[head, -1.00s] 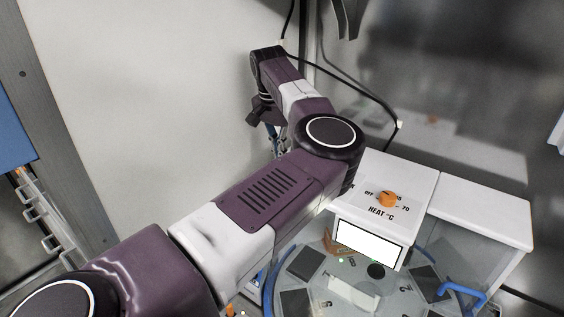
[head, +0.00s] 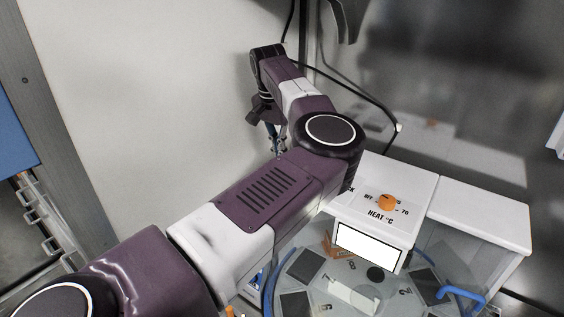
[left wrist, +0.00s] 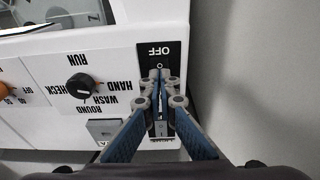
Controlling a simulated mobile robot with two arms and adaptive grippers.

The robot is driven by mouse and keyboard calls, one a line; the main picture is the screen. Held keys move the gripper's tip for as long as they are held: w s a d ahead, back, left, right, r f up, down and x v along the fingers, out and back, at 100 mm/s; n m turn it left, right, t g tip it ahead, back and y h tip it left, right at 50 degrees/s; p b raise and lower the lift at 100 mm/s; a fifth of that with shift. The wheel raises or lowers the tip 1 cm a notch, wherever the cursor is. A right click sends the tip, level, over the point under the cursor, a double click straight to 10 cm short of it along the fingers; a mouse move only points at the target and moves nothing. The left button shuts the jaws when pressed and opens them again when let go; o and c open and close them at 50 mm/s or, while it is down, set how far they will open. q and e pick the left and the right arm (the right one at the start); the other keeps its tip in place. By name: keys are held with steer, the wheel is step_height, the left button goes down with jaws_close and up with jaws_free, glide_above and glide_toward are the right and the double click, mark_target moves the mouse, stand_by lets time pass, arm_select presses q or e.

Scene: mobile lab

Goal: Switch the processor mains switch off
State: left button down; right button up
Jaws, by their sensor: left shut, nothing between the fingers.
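The processor (head: 410,180) is a white box unit at the right of the head view. In the left wrist view its white panel (left wrist: 115,55) shows upside down. A black switch plate marked OFF (left wrist: 160,55) sits at the panel's edge, the mains switch. My left gripper (left wrist: 160,78) is shut and empty, its tips over this plate just below the O mark. The fingers hide the switch lever, so its position cannot be told, nor whether the tips touch it. In the head view my left arm hides most of the gripper (head: 277,148). My right gripper is not in view.
Beside the switch is a black knob (left wrist: 82,87) marked RUN, HAND, WASH and ROUND. An orange heat knob (head: 387,202) stands on top of the processor. A pale wall (head: 150,90) is close behind my left arm.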

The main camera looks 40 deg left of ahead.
arm_select(q)
steer(key=shift+r+p, duration=0.75)
steer(key=shift+r, duration=0.75)
steer(key=shift+r+p, duration=0.4)
steer(key=shift+r, duration=0.5)
steer(key=shift+f, duration=0.1)
